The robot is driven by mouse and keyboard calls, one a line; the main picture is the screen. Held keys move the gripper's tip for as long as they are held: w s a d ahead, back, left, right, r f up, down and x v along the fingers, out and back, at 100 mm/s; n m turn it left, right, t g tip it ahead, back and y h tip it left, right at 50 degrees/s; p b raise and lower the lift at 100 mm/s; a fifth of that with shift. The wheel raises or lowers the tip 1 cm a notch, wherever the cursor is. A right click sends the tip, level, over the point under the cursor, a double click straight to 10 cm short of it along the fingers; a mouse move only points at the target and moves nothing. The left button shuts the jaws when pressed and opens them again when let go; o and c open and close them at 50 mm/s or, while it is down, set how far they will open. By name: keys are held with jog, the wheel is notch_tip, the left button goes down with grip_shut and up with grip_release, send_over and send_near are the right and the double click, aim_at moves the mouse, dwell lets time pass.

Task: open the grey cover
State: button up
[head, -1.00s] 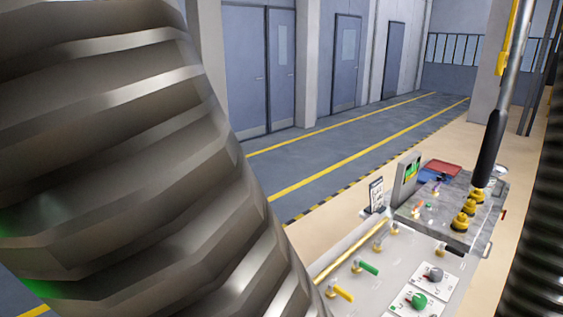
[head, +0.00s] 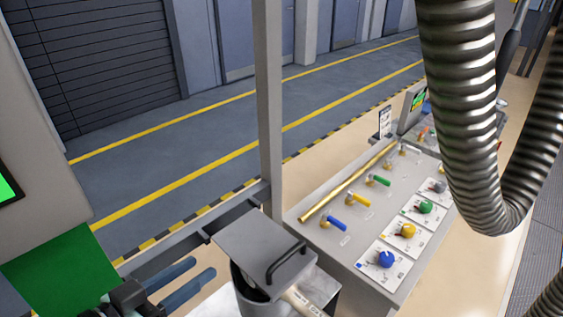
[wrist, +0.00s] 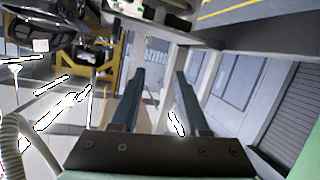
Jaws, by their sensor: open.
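The grey cover (head: 245,240) is a flat square plate with a black bar handle (head: 287,263) along its right side. It lies over a grey round container (head: 318,293), with a dark gap showing under its front-left edge. I cannot tell whether it rests fully on the rim. My gripper (head: 203,267) is at the lower left of the head view, its two blue fingers apart and empty. The fingertips point toward the cover, just left of it and apart from the handle. In the wrist view my gripper (wrist: 160,72) is also open. The cover is not clear there.
A grey post (head: 269,110) and rail stand behind the cover. A panel (head: 365,220) with coloured valves, knobs and a brass pipe is to the right. A pale labelled object (head: 305,302) is by the container. A green-screened cabinet (head: 40,180) is at left.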

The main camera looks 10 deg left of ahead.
jog(key=w+d+r+n+t+y, duration=0.1)
jog(key=w+d+r+t+y, duration=0.25)
jog(key=r, duration=0.65)
jog(key=w+d+r+n+t+y, duration=0.15)
jog(key=w+d+r, duration=0.3)
jog(key=r, duration=0.65)
jog(key=s+d+r+t+y, duration=0.1)
jog(key=s+d+r+t, duration=0.25)
jog(key=r, duration=0.35)
jog(key=s+d+r+n+t+b, duration=0.1)
jog(key=s+d+r+t, duration=0.2)
jog(key=r, duration=0.4)
jog(key=s+d+r+t+y, duration=0.1)
jog(key=s+d+r+t, duration=0.15)
jog(key=s+r, duration=0.4)
jog(key=w+a+f+m+g+h, duration=0.25)
jog(key=w+f+g, duration=0.25)
jog(key=w+f, duration=0.7)
jog(key=m+g+h+b, duration=0.1)
jog(key=m+g+h, duration=0.2)
jog(key=g+h, duration=0.55)
send_near(293, 248)
jog(key=shift+t, duration=0.25)
jog(key=x, duration=0.3)
jog(key=p+x, duration=0.1)
jog(key=x, duration=0.2)
jog(key=f+p+x, duration=0.1)
jog(key=x, duration=0.3)
jog(key=shift+d, duration=0.1)
